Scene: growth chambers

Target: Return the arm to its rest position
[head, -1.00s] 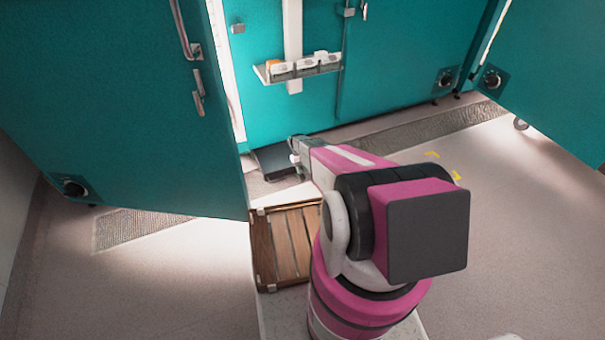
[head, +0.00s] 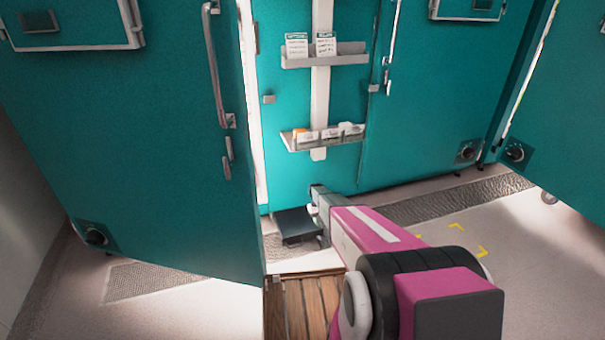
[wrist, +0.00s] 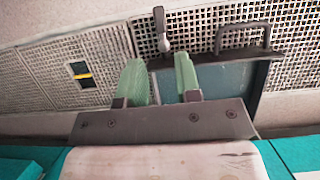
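My arm, pink, white and black, reaches from the lower right of the head view toward the gap beside the teal door on the left. My gripper (wrist: 160,80) shows in the wrist view with its two green finger pads apart and nothing seen held between them. In the head view the gripper's end (head: 318,200) is small and partly hidden by my own arm, near a dark flat object (head: 296,224) on the floor. In the wrist view a teal panel with a dark frame and handle (wrist: 230,85) lies beyond the fingers.
A teal door (head: 150,150) stands ajar on the left. Two shelves, an upper (head: 345,60) and a lower (head: 325,143), hang on the post behind. A slatted wooden rack (head: 290,305) is beside my arm. Floor grating (head: 440,203) runs along the wall; open floor lies right.

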